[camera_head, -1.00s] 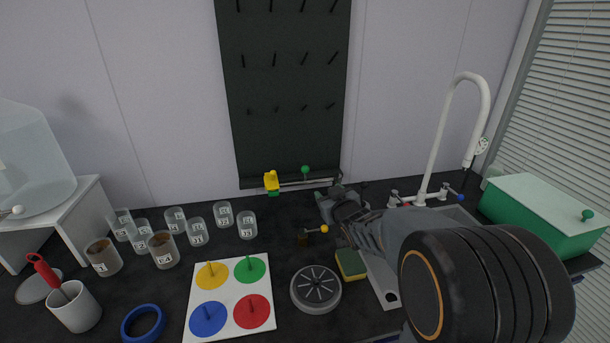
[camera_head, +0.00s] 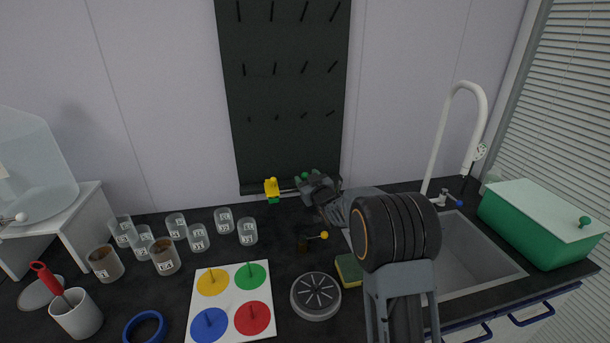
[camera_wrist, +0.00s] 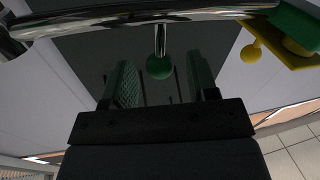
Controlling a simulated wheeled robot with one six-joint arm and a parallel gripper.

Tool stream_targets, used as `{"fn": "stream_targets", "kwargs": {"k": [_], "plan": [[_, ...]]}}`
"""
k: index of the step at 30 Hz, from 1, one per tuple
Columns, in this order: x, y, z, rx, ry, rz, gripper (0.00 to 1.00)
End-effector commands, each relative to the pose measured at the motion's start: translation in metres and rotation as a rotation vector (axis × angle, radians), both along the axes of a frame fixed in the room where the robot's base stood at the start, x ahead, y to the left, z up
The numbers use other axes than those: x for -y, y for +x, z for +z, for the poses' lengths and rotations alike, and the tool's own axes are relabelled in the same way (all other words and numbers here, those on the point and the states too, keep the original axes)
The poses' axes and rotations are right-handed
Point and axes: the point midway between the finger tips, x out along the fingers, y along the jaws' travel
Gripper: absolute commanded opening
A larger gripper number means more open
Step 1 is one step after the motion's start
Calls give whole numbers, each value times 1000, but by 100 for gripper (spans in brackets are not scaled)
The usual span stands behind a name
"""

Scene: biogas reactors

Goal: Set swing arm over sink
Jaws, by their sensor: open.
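The swing arm is a metal bar (camera_wrist: 90,20) that runs along the back wall, left of the sink. Its yellow and green end piece (camera_head: 272,189) is at the bar's left end; the end piece is at upper right in the wrist view (camera_wrist: 295,38). A green ball knob (camera_wrist: 159,66) on a short stem hangs from the bar in the wrist view. My gripper (camera_wrist: 162,78) is open, with a finger on each side of the knob in the picture. I cannot tell whether they touch it. The sink (camera_head: 470,262) is at right, partly hidden by my arm.
A tall white faucet (camera_head: 442,130) rises behind the sink, and a green box (camera_head: 540,232) stands to its right. A sponge (camera_head: 349,268), a round grey disc (camera_head: 316,296) and a small yellow-knobbed item (camera_head: 312,239) lie left of the sink. Several jars stand farther left.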

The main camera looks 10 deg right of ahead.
Motion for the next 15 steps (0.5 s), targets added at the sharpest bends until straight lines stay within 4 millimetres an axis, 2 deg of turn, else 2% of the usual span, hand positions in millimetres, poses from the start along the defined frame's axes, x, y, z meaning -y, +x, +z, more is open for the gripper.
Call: {"fn": "stream_targets", "kwargs": {"k": [6, 15], "plan": [[-3, 16, 0, -1, 0, 0, 54], [-4, 19, 0, -1, 1, 0, 54]]}}
